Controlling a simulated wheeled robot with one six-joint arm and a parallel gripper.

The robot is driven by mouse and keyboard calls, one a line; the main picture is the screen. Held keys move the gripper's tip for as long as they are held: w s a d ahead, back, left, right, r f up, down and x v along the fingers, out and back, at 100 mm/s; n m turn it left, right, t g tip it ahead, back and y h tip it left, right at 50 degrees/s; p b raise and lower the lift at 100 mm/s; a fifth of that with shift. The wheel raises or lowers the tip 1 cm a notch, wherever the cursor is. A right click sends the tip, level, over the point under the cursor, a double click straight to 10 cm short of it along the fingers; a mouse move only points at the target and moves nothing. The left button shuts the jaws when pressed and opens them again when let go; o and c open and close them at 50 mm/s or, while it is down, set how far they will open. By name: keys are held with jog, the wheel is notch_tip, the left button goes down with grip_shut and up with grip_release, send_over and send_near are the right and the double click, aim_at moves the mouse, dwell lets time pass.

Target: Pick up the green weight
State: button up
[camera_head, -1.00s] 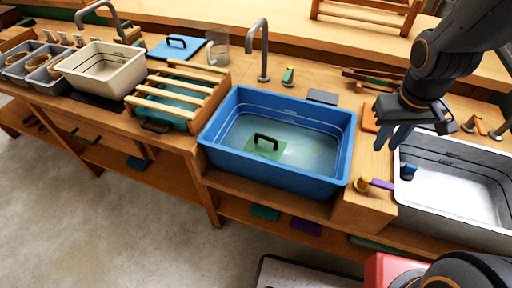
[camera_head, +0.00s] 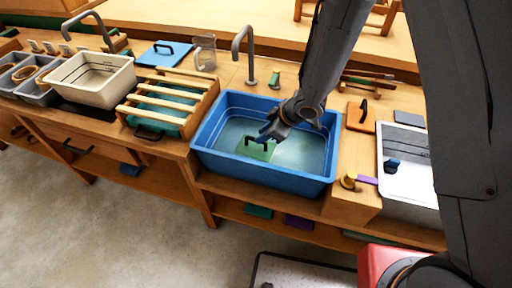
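The green weight (camera_head: 256,151) is a flat green plate with a black arched handle. It lies in the water of the blue basin (camera_head: 262,174), left of the basin's middle. My gripper (camera_head: 270,134) is over the basin, just above and to the right of the handle, pointing down and left.
A slatted wooden rack (camera_head: 170,98) stands left of the basin, and a tap (camera_head: 249,55) rises behind it. At right are an orange board with a black handle (camera_head: 360,117) and a pale metal sink (camera_head: 400,172), partly hidden by my arm.

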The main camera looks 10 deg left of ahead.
aim_at(256, 144)
jog(key=shift+p+x, duration=0.55)
jog(key=shift+x, duration=2.25)
jog(key=shift+c, duration=0.5)
grip_shut()
